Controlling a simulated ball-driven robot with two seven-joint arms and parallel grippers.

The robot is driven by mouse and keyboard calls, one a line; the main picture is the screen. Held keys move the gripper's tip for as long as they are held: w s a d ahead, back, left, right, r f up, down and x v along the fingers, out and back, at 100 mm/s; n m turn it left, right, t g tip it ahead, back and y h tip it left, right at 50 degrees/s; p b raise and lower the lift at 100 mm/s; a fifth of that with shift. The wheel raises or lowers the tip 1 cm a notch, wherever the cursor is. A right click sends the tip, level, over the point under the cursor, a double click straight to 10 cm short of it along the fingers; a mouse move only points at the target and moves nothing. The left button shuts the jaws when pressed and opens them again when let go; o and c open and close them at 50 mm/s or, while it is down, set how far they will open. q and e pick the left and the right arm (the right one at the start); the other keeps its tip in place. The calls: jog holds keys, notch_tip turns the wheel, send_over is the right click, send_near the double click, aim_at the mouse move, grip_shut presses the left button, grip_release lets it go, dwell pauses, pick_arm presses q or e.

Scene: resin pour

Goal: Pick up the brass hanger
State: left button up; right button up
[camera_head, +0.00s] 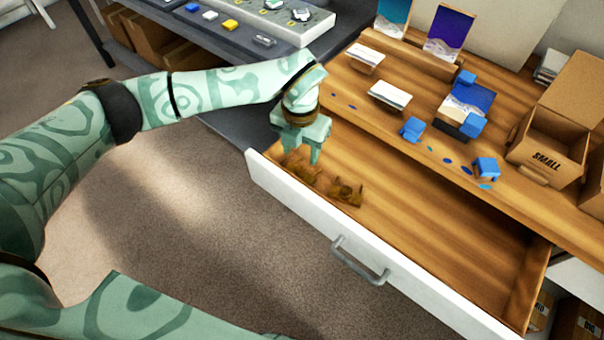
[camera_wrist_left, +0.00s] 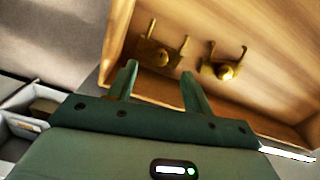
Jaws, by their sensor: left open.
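Two brass hangers lie in the open drawer (camera_head: 440,258), near its left end. One hanger (camera_head: 301,168) is right by my left gripper, and the other hanger (camera_head: 345,193) lies a little to the right. My left gripper (camera_head: 304,158) points down over the drawer's left end with its fingers apart and nothing between them. In the left wrist view, the open fingers (camera_wrist_left: 160,70) point toward one hanger (camera_wrist_left: 158,52); the other hanger (camera_wrist_left: 224,70) lies to the right. My right gripper is not in view.
The drawer's white front has a metal handle (camera_head: 360,262). The wooden worktop behind holds blue clamps (camera_head: 412,129), white card stacks (camera_head: 389,95) and an open box marked SMALL (camera_head: 548,145). A grey table (camera_head: 180,40) stands at the back left. The drawer's right part is empty.

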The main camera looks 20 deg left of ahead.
aim_at(300, 168)
pick_arm(q)
jog(key=shift+f, duration=0.6)
notch_tip(300, 168, down, 5)
jog(key=b, duration=0.3)
jog(key=shift+s+f, duration=0.1)
jog(key=shift+r, duration=0.2)
jog(key=shift+c, duration=0.2)
jog(key=c, duration=1)
grip_shut()
